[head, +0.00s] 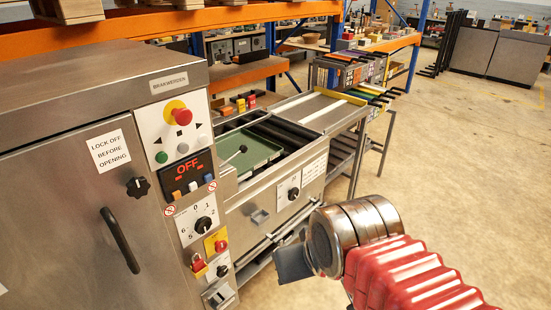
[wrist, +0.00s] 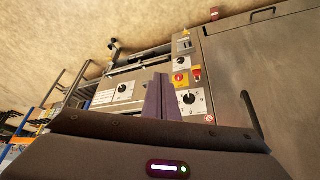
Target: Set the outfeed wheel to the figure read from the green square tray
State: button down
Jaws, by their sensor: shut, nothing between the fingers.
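A green tray (head: 262,150) lies in the bed of the steel section right of the cabinet; no figure on it is readable. A black knob (head: 293,194) on a white plate is on that section's front; it also shows in the wrist view (wrist: 122,88). A numbered dial (head: 203,223) is on the cabinet's control strip, also in the wrist view (wrist: 189,98). I cannot tell which is the outfeed wheel. My gripper (head: 290,264) is shut and empty, in front of the machine and below the black knob. Its fingers (wrist: 159,99) show in the wrist view.
The steel cabinet (head: 60,190) with a black door handle (head: 120,240) stands at left. A display (head: 187,173) reads OFF, below a red mushroom button (head: 183,117). Open concrete floor (head: 460,150) lies to the right. Orange shelving (head: 200,20) stands behind.

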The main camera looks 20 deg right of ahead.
jog(key=c, duration=2.5)
grip_release()
jog(key=shift+c, duration=0.2)
jog(key=o, duration=0.7)
jog(key=shift+o, duration=0.4)
jog(key=shift+s, duration=0.1)
